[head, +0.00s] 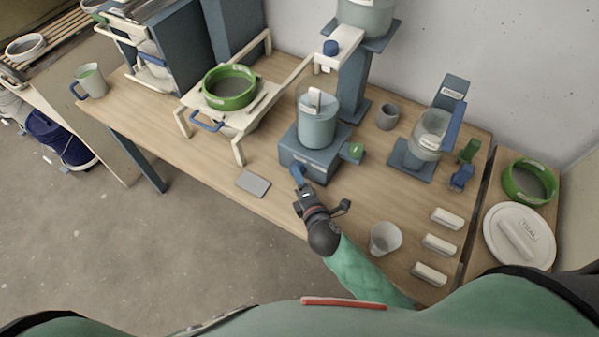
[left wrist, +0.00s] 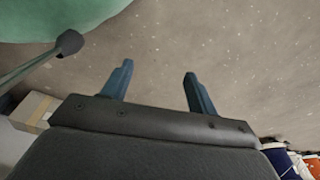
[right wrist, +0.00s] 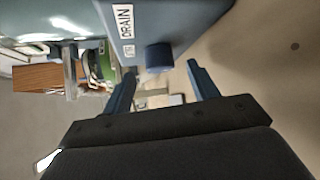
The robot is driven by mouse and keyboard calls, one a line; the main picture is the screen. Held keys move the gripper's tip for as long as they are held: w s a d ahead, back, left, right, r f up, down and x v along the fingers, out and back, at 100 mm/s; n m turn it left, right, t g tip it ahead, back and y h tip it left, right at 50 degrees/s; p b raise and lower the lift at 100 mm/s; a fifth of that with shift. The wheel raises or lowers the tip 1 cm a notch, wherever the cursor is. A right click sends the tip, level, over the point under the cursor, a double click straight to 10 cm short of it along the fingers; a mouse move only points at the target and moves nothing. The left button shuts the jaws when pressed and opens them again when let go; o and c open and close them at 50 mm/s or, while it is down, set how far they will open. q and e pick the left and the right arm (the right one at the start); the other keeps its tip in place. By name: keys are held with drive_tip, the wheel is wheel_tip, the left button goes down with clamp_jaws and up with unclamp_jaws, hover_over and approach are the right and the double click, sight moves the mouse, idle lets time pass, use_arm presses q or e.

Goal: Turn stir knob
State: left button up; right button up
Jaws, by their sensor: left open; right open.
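A blue-grey stirring unit (head: 308,158) with a clear round vessel (head: 317,122) on top stands near the table's front edge. In the right wrist view a round blue knob (right wrist: 159,57) sticks out of its face, near a label reading DRAIN (right wrist: 123,25); I cannot read a stir label. My right gripper (head: 298,176) is at the unit's front. Its fingers (right wrist: 162,82) are open, with the knob ahead between them, apart from both as far as I can tell. My left gripper (left wrist: 157,80) is open and empty, over bare floor, outside the head view.
A green knob (head: 355,151) sits on the unit's right side. A grey flat plate (head: 253,184) lies to the left, a clear cup (head: 385,237) to the right. A cream stand with a green-rimmed sieve (head: 229,88) is further left. White blocks (head: 439,244) lie at the right.

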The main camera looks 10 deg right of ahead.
drive_tip(key=shift+p+x, duration=0.3)
drive_tip(key=shift+x, duration=0.7)
drive_tip(key=shift+w+a, duration=0.1)
drive_tip(key=shift+w, duration=0.25)
use_arm(q)
drive_tip(key=shift+s+a+f, duration=0.15)
drive_tip(key=shift+s+f, duration=0.15)
drive_tip(key=shift+s, duration=0.15)
drive_tip(key=shift+s+a+f, duration=0.15)
drive_tip(key=shift+s+f, duration=0.1)
drive_tip(key=shift+s, duration=0.2)
use_arm(e)
drive_tip(key=shift+w+f, duration=0.1)
